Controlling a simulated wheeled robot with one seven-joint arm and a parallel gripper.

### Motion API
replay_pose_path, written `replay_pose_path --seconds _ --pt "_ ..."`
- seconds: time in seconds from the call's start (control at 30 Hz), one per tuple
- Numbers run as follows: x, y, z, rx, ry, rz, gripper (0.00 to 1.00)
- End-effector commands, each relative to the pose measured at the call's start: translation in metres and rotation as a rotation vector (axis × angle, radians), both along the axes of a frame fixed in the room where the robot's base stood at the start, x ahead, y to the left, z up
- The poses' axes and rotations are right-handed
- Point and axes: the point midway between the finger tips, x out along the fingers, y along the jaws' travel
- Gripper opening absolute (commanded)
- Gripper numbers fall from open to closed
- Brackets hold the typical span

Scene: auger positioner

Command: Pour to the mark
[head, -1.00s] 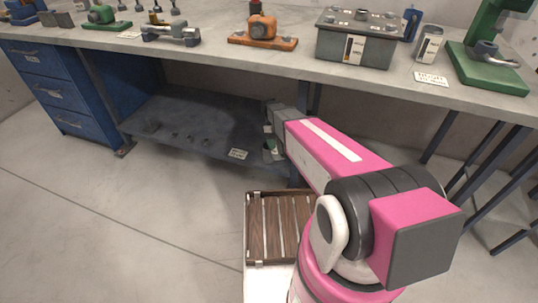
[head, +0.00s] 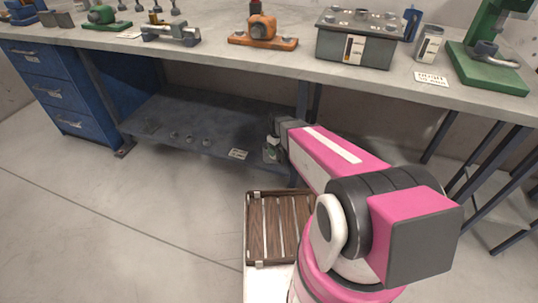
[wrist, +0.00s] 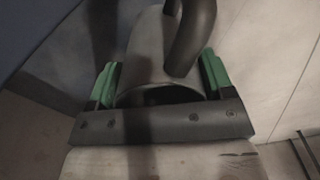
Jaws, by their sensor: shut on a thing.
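My gripper (head: 273,146) is low in front of the bench, beside the lower shelf, at the end of my pink arm. In the wrist view its green-padded fingers (wrist: 160,88) are shut on a grey metal vessel (wrist: 148,48) with a thick dark curved handle (wrist: 192,38). The vessel's contents cannot be seen. In the head view it is mostly hidden and too small to make out. On the bench stands a grey-green box (head: 356,50) with a pale upright gauge strip (head: 354,49) on its front and several fittings on its lid.
The bench top (head: 290,61) also carries a labelled metal can (head: 430,44), a green press (head: 487,68) and an orange clamp (head: 263,33). The lower shelf (head: 190,125) holds a few small parts. A wooden slatted tray (head: 264,230) lies near my base. Floor at left is clear.

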Motion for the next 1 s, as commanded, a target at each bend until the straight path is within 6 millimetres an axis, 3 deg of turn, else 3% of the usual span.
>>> replay_pose_path --seconds 0.7,1.0 --pt "-0.001 0.000 0.055 0.000 0.000 0.000 0.38" --pt "0.000 0.000 0.060 0.000 0.001 0.000 0.38"
